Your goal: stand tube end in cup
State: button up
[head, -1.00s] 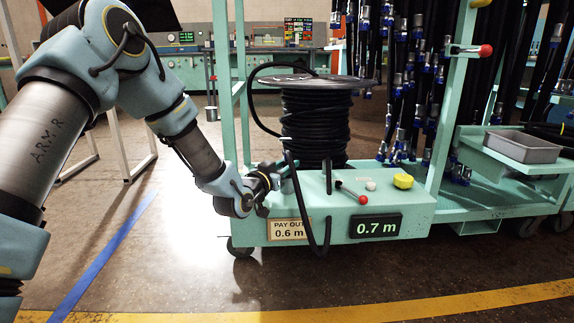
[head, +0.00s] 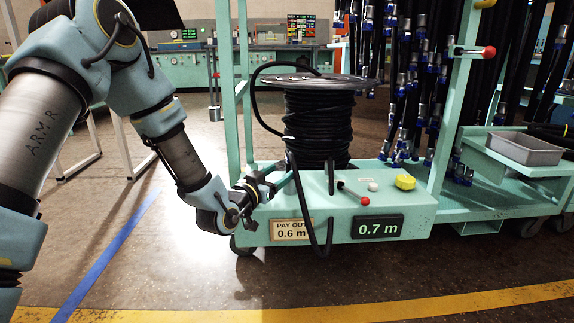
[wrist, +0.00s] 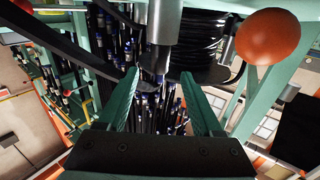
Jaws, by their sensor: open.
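The black hose (head: 321,112) is wound on an upright reel. A loose length (head: 291,160) comes down onto the teal pay-out box (head: 345,198) and loops over its front; I cannot make out its free end. My gripper (head: 285,183) is at the box's left end, close to this length, fingers pointing right. In the wrist view my two teal fingers (wrist: 160,95) are apart. A grey metal cylinder (wrist: 165,22) with a narrower lower part appears beyond them, between them in the picture; I cannot tell if it touches. I cannot identify the cup.
A red-knobbed lever (head: 364,200), a white knob (head: 373,187) and a yellow knob (head: 405,182) sit on the box. Its display (head: 377,228) reads 0.7 m. Hoses hang behind. A grey tray (head: 525,148) stands at right. The floor in front is clear.

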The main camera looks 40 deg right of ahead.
jog(key=v, duration=0.5)
jog(key=shift+p, duration=0.35)
jog(key=w+a+n+t+y+p, duration=0.1)
jog(key=w+a+n+t+y, duration=0.1)
jog(key=w+a+y, duration=0.65)
jog(key=w+a+n+y+p, duration=0.1)
jog(key=w+a+n+y, duration=0.1)
jog(key=a, duration=0.8)
jog(key=w+a+n+y, duration=0.2)
jog(key=a, duration=0.8)
jog(key=s+a+r+n+g+y+p, duration=0.1)
jog(key=s+a+n+g+y, duration=0.2)
jog(key=a, duration=0.4)
jog(key=s+a+r+n+g, duration=0.1)
jog(key=s+a+n, duration=0.1)
jog(key=s+a, duration=0.4)
jog(key=s+a+r+n+g+y+p, duration=0.1)
jog(key=s+a+r+n+g+y, duration=0.15)
jog(key=a, duration=0.55)
notch_tip(320, 180, up, 37)
jog(key=h+p, duration=0.1)
jog(key=p, duration=3.6)
jog(key=shift+d+f+t+p, duration=0.15)
jog(key=shift+d+t+p, duration=0.15)
jog(key=shift+d+t, duration=0.15)
